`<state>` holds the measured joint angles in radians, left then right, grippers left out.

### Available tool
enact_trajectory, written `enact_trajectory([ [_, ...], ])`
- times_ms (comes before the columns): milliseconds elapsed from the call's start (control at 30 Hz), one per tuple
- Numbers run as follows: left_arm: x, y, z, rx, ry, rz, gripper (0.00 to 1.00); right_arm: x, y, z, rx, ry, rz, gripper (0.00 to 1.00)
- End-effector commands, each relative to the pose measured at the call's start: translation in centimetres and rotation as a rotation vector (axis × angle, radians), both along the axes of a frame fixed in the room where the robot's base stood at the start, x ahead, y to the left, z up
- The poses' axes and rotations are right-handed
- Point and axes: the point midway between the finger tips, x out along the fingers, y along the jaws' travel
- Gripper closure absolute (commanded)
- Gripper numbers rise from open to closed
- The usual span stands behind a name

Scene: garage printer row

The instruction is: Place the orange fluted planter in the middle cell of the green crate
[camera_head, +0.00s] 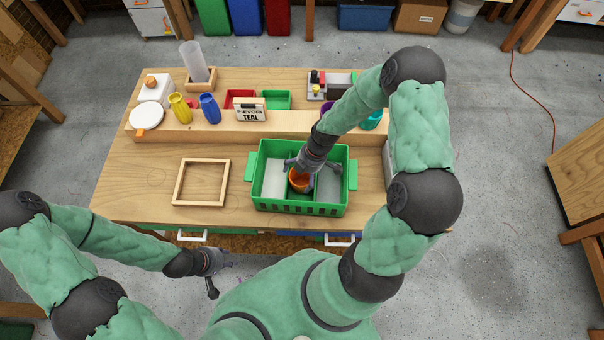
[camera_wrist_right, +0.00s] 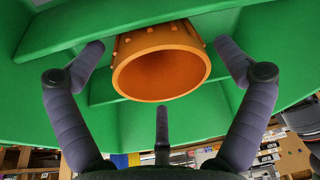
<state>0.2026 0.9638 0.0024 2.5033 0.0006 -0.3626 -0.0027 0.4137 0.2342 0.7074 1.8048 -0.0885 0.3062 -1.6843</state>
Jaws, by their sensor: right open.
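The orange planter (camera_head: 298,183) sits in the middle cell of the green crate (camera_head: 302,209) on the workbench, with pale surfaces showing in the cells either side. In the right wrist view the planter (camera_wrist_right: 160,62) shows its round open mouth, with small knobs around its side. My right gripper (camera_head: 302,168) is right over it and hides part of it. In the wrist view the fingers of my right gripper (camera_wrist_right: 165,75) are spread around the planter with gaps, not gripping it. My left gripper (camera_head: 222,277) is open and empty, off the bench's front edge.
An empty wooden frame (camera_head: 201,204) lies left of the crate. Behind a wooden ledge (camera_head: 190,132) stand a yellow vase (camera_head: 179,108), a blue vase (camera_head: 210,108), a "TEAL" sign (camera_head: 250,110) and small red and green bins. Bench between frame and crate is clear.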

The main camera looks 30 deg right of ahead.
Motion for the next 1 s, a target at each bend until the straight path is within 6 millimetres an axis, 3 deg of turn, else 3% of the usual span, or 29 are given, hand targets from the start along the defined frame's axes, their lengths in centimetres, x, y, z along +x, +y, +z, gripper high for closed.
enact_trajectory([
  [533,0.0,0.0,1.1,0.000,0.000,0.000,0.60,-0.6,-2.9,9.6,-0.002,-0.004,-0.002,0.00],
  [733,0.0,0.0,1.2,0.000,0.000,0.000,0.60,-0.8,-3.3,11.2,0.000,-0.001,-0.001,0.00],
  [1000,0.0,0.0,1.2,0.000,0.000,0.000,0.60,-0.9,-3.4,11.5,0.000,0.000,0.000,0.00],
])
